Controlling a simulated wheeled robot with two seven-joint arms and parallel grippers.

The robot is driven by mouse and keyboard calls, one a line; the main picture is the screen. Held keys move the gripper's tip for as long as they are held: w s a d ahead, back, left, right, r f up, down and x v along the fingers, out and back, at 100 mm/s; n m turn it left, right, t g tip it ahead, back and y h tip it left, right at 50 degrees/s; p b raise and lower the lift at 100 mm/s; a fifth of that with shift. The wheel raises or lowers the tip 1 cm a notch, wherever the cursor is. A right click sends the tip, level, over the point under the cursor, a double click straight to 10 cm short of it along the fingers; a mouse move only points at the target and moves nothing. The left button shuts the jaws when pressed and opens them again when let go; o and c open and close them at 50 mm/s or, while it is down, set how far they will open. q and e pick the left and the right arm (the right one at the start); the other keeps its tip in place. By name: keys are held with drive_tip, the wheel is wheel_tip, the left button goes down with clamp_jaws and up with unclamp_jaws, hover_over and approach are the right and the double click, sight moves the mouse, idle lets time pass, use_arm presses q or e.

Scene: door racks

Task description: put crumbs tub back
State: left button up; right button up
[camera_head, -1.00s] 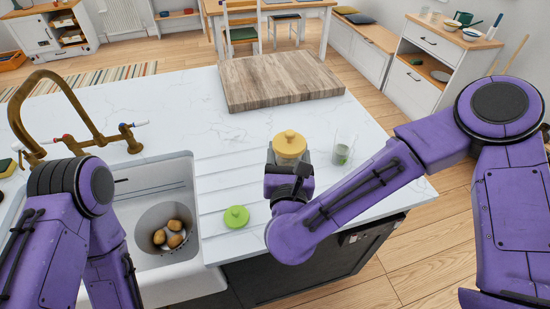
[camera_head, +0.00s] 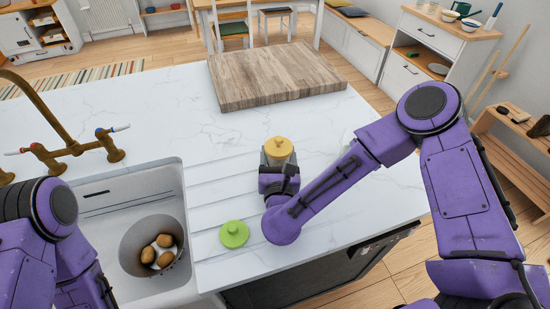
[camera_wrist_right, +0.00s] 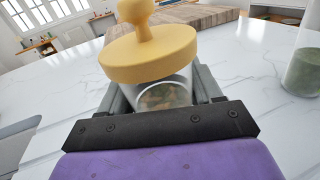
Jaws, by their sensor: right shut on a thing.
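The crumbs tub is a clear tub with brown bits inside and a yellow knobbed lid (camera_head: 279,148). In the right wrist view the tub (camera_wrist_right: 164,95) sits between my right gripper's fingers. My right gripper (camera_head: 278,165) is shut on it, and the tub looks upright over the ridged drainer part of the white counter. I cannot tell whether its base touches the counter. The left arm shows at the lower left of the head view, but its gripper is out of sight.
A green knobbed lid (camera_head: 234,234) lies on the drainer near the front edge. A wooden board (camera_head: 272,75) lies behind. A glass jar (camera_wrist_right: 301,72) stands to the right in the wrist view. Counter between is clear.

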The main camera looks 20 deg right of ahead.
drive_tip(key=shift+s+r, duration=0.15)
drive_tip(key=shift+s, duration=0.35)
drive_tip(key=o, duration=0.8)
drive_tip(key=shift+f+b, duration=0.2)
drive_tip(key=shift+b, duration=0.1)
drive_tip(key=o, duration=0.5)
drive_tip(key=shift+w, duration=0.25)
drive_tip(key=shift+c, duration=0.2)
use_arm(q)
drive_tip(key=shift+s+f, duration=0.15)
drive_tip(key=shift+s, duration=0.05)
use_arm(e)
drive_tip(key=shift+s, duration=0.1)
